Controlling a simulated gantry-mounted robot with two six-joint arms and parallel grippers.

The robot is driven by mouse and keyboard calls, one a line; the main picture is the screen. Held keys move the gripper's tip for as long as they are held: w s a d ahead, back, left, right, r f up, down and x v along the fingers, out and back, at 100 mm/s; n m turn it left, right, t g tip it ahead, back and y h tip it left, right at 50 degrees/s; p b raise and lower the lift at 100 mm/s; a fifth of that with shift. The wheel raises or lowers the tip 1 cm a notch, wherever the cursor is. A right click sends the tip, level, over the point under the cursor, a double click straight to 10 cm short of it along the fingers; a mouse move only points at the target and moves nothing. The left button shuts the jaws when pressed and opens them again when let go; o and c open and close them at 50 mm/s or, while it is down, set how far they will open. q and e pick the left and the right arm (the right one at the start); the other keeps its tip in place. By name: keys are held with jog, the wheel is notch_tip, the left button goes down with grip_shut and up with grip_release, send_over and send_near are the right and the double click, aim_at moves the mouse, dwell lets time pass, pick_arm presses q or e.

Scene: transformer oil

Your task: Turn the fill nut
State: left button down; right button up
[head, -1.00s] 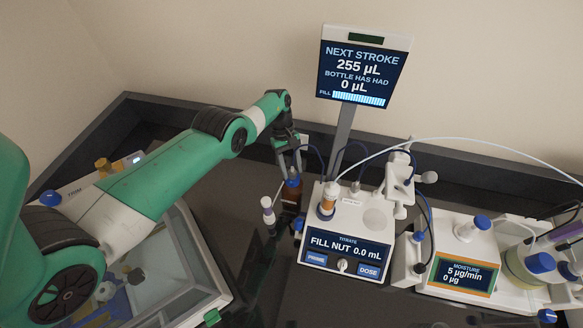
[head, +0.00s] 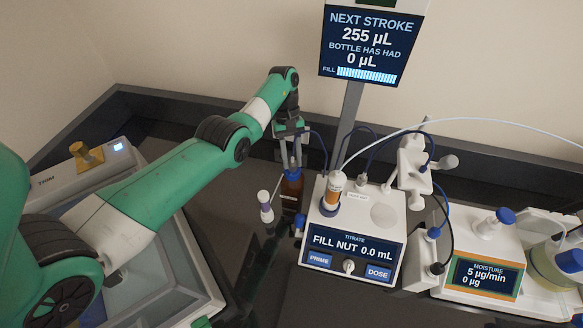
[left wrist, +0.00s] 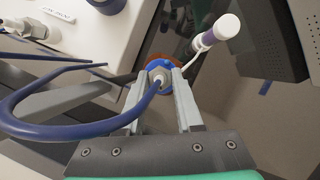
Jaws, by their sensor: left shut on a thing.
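A brown bottle (head: 291,190) stands left of the titrator with a blue cap, taken as the fill nut (head: 292,172), on its top. My left gripper (head: 291,160) points down at the bottle and is shut on this blue nut. In the left wrist view, the two fingers lie on either side of the blue nut (left wrist: 160,65), and a blue tube (left wrist: 60,128) runs from its middle. The titrator screen (head: 352,247) reads FILL NUT 0.0 mL. The brown bottle is mostly hidden under the nut in the wrist view. My right gripper is not in view.
A small white and purple vial (head: 265,207) stands close left of the bottle. The titrator (head: 385,212) is close on its right. A display (head: 370,45) on a post reads 255 µL. The moisture unit (head: 483,262) is farther right, a balance (head: 100,165) far left.

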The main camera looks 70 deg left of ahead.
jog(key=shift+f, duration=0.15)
pick_arm(q)
jog(key=c, duration=0.6)
grip_release()
jog(key=shift+o, duration=0.2)
jog(key=shift+r, duration=0.15)
